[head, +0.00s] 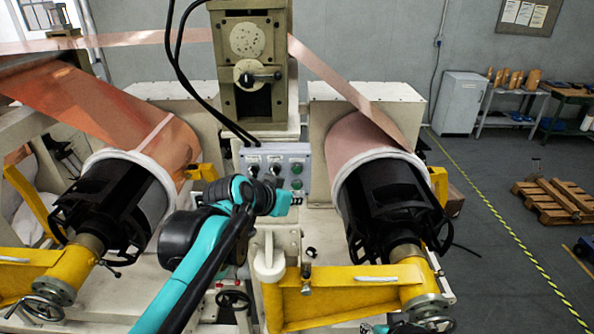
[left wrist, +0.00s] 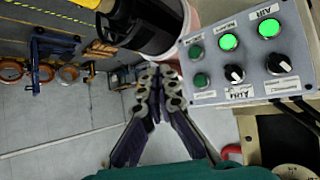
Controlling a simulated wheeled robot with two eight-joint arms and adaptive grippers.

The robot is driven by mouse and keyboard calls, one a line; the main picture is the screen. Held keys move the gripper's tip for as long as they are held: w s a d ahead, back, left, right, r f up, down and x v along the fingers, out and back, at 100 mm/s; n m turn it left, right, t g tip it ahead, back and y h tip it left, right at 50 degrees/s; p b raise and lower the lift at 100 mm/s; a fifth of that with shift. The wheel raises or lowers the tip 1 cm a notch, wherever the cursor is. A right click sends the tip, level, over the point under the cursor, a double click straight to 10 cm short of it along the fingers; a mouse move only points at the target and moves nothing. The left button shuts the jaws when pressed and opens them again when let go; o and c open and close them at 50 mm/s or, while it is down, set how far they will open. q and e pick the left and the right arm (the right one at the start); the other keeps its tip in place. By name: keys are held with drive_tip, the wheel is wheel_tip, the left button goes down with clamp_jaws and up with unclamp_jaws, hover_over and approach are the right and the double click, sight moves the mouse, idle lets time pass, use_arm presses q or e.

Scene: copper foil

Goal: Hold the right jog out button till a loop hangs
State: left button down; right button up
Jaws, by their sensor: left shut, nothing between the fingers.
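The control panel (head: 281,160) stands below the machine head, with black knobs and green buttons. In the left wrist view the panel (left wrist: 215,94) shows two lit green buttons, and two darker green buttons (left wrist: 201,80) at the end nearest my gripper. Their labels are too small to read surely. My left gripper (left wrist: 160,72) is shut and empty, its fingertips beside that end of the panel, apart from the buttons. The right copper strip (head: 345,90) runs straight down to the right roll (head: 362,145); no loop shows. My right gripper is out of view.
A left copper roll (head: 170,140) and the black right spindle (head: 390,205) flank the panel. Yellow arms (head: 345,300) stand in front. Black cables hang down to the panel's left side. Open floor lies at the right, with a wooden pallet (head: 553,198).

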sight(295, 174)
use_arm(q)
drive_tip(key=shift+w+b, duration=0.35)
drive_tip(key=shift+w, duration=4)
drive_tip(key=shift+w, duration=0.1)
drive_tip(key=shift+w, duration=0.3)
drive_tip(key=shift+w, duration=0.45)
drive_tip(key=shift+s, duration=0.15)
idle(0.6)
drive_tip(key=shift+s, duration=0.75)
drive_tip(key=shift+s+p, duration=0.3)
drive_tip(key=shift+s, duration=2.2)
